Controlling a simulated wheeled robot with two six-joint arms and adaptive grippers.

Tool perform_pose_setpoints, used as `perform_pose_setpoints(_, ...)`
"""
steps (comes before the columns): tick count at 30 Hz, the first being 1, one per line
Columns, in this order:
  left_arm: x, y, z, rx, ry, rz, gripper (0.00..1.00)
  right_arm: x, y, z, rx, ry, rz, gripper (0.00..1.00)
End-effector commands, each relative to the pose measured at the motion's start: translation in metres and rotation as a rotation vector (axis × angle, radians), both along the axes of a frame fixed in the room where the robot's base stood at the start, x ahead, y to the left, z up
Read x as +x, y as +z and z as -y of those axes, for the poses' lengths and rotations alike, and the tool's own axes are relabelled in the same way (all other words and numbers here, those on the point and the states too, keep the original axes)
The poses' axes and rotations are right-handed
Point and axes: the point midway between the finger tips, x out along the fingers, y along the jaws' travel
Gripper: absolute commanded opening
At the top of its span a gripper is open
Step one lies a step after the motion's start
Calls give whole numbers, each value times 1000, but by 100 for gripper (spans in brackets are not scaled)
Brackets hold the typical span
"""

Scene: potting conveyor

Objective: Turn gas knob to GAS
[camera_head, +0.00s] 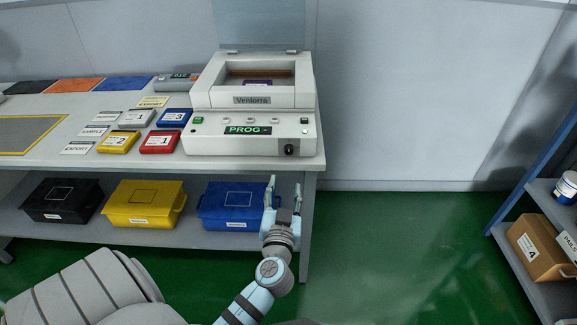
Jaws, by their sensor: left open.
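A white machine labelled "Veniorra" (201,146) stands at the right end of the table. A small black knob (290,150) sits at the lower right of its front panel. The knob's setting is too small to read, and so is any GAS mark. A green display (247,130) on the panel reads "PROG". My left gripper (284,186) points up, open and empty, in front of the table's right end. In the picture it is just below the knob and apart from it. My right gripper is not in view.
The table (60,148) carries yellow, red, blue and grey numbered cases left of the machine. On the shelf below are black (62,202), yellow (143,204) and blue bins (228,201). A shelf rack with a box (538,248) stands right; green floor lies clear between.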

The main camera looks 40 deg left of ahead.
Motion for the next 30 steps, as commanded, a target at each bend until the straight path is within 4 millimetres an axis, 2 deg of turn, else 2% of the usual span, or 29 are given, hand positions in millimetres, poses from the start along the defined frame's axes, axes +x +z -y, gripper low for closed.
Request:
perform_pose_setpoints(3, 22, 6, -14, 4, -2, -2, 42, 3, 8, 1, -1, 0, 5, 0)
perform_pose_setpoints(9, 72, 4, -48, 3, -2, -5, 42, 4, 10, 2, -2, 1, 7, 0)
perform_pose_setpoints(15, 104, 2, -69, 1, -5, -6, 42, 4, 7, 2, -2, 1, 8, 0)
perform_pose_setpoints(26, 112, 2, -74, -1, -5, -7, 42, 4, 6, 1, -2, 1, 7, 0)
perform_pose_setpoints(30, 111, 2, -74, -1, -6, -7, 20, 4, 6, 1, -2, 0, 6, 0)
